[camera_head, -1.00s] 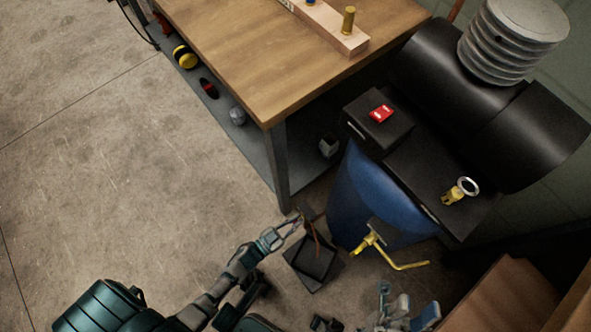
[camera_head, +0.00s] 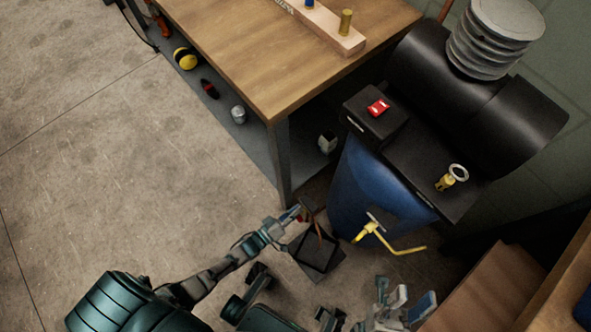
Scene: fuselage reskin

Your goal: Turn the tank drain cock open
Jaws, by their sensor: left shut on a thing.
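The blue tank (camera_head: 365,190) stands right of the workbench, under black machinery. A yellow valve with a bent pipe (camera_head: 400,248) sticks out of its lower front. My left gripper (camera_head: 298,214) is at the tank's lower left, apart from the yellow valve. It is shut on a small, partly hidden part with a reddish bit, which looks like the drain cock (camera_head: 306,208). How far the cock is turned cannot be seen. My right gripper (camera_head: 402,300) is low in the picture, below the yellow pipe. Its fingers look spread and empty.
A black open box (camera_head: 318,250) with a brown strand over it lies below my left gripper. The wooden workbench (camera_head: 250,60) fills the top middle, with its leg (camera_head: 283,165) close by. Wooden steps (camera_head: 490,290) stand at lower right. The floor at left is clear.

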